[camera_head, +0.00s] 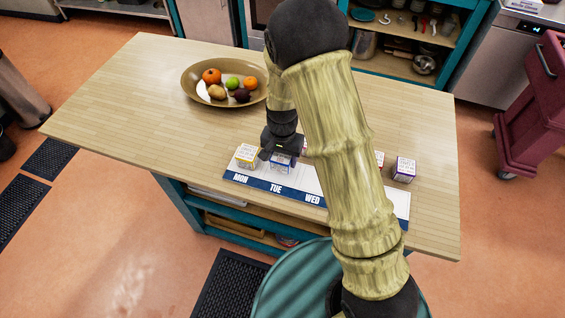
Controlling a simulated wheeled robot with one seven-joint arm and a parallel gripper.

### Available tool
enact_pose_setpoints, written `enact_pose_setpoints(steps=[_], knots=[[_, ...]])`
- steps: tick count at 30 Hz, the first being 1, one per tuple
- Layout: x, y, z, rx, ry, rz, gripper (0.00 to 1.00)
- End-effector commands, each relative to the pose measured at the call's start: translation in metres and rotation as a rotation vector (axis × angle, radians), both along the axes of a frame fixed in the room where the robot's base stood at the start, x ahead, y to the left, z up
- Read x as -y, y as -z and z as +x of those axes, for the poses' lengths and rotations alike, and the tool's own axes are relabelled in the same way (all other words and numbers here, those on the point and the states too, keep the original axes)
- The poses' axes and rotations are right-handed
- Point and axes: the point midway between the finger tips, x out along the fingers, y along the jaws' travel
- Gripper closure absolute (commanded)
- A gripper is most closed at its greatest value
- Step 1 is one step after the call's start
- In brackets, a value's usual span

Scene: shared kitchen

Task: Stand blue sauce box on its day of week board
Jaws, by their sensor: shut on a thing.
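The day of week board (318,201) lies along the front edge of the wooden table, with MON, TUE and WED readable; my arm hides the labels further right. My gripper (281,151) points down over the TUE part and is shut on the blue sauce box (281,162). The box looks upright; its top is partly covered by the fingers, and I cannot tell whether its base touches the board.
A brown bowl of fruit (194,93) sits behind and left of my gripper. The table's left part is clear.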

Motion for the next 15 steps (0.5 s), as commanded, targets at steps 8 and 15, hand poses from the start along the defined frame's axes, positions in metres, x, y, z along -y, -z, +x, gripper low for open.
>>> enact_pose_setpoints(steps=[8, 15], knots=[[0.001, 0.032, 0.000, -0.002, 0.000, 0.000, 0.73], [0.000, 0.033, 0.000, 0.000, 0.000, -0.001, 0.73]])
